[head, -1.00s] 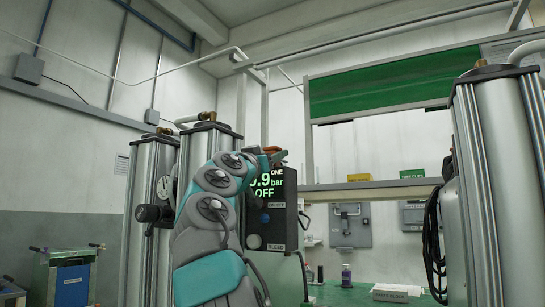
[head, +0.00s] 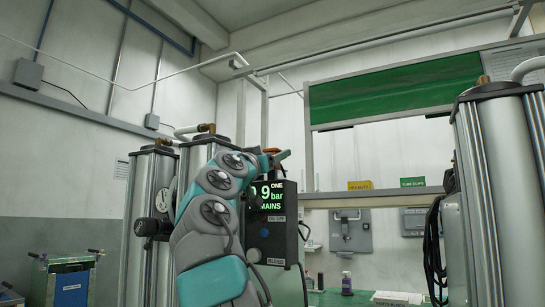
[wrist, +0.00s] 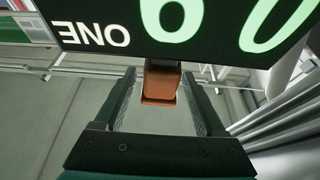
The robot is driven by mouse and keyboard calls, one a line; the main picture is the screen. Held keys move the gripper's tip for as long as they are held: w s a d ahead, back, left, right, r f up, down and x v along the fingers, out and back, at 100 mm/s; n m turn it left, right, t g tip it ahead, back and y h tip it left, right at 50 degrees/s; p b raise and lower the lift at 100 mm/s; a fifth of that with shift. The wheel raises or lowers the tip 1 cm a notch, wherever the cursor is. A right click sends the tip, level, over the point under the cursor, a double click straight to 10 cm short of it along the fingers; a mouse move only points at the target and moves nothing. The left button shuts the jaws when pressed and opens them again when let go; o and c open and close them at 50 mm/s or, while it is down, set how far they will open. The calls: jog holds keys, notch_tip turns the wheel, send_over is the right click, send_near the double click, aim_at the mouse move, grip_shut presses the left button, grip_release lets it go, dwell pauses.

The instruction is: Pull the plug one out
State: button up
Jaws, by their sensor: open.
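The control box labelled ONE (head: 273,225) is dark, with a green lit display reading about 0.9 bar and MAINS. In the wrist view its display (wrist: 95,20) shows upside down across the top. An orange-brown block (wrist: 160,82), which looks like the plug, sticks out from the edge of the box. My gripper (wrist: 158,105) is open, with one finger on each side of the block and gaps between. In the head view my gripper (head: 275,158) is at the top of the box; my arm hides the box's left side, and the plug is hard to make out.
Metal columns (head: 148,200) stand left of the box, close to my arm. A large column (head: 500,190) with black cables (head: 434,250) stands at the right. A green bench with small items lies behind. A grey wall box (head: 350,230) hangs behind.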

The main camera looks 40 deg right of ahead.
jog(key=shift+f, duration=0.1)
jog(key=b+v, duration=0.4)
jog(key=v, duration=0.3)
jog(key=shift+s+a, duration=0.15)
jog(key=shift+a, duration=0.2)
